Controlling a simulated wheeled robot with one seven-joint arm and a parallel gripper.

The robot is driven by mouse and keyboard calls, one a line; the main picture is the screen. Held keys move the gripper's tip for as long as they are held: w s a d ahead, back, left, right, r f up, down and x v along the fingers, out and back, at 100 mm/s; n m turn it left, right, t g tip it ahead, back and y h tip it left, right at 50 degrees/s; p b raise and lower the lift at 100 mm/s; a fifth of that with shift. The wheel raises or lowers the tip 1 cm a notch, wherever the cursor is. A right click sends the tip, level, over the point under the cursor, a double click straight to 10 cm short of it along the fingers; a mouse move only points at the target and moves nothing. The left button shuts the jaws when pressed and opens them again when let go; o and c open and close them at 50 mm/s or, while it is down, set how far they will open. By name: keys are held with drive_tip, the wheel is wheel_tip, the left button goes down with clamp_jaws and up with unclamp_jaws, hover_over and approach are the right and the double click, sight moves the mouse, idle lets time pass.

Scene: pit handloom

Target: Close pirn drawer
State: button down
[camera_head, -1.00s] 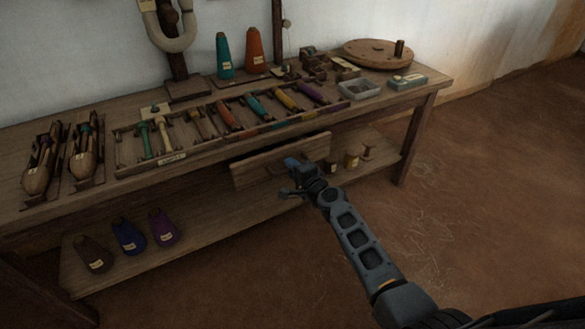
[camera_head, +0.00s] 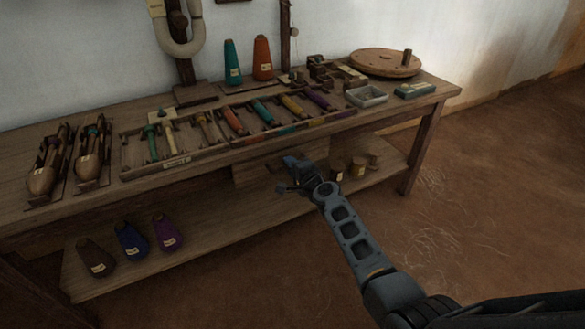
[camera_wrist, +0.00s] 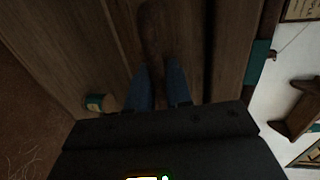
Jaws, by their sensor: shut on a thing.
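The pirn drawer (camera_head: 256,174) is a plain wooden drawer under the front edge of the bench, with its front in shadow below the tabletop. My gripper (camera_head: 287,173) is at the right part of the drawer front in the head view. In the wrist view, my two blue fingers (camera_wrist: 158,88) are shut on a dark rounded bar, the drawer handle (camera_wrist: 151,40). The wooden drawer front runs beside it. My gripper covers part of the front in the head view, and I cannot tell whether any gap is left behind it.
The wooden bench (camera_head: 200,160) carries a pirn tray (camera_head: 177,160), shuttles (camera_head: 92,155), cones and a round wooden disc (camera_head: 385,62). The lower shelf (camera_head: 200,222) holds coloured cones at left and small pots (camera_head: 357,168) right of my gripper. The floor at right is clear.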

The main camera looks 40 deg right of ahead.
drive_tip(key=c, duration=1.2)
unclamp_jaws()
drive_tip(key=shift+w+r, duration=0.1)
drive_tip(key=shift+w, duration=0.05)
drive_tip(key=p+v, duration=0.1)
drive_tip(key=v, duration=0.3)
drive_tip(key=p+v, duration=0.1)
drive_tip(key=v, duration=0.3)
drive_tip(key=shift+f+p, duration=0.25)
drive_tip(key=shift+p, duration=0.1)
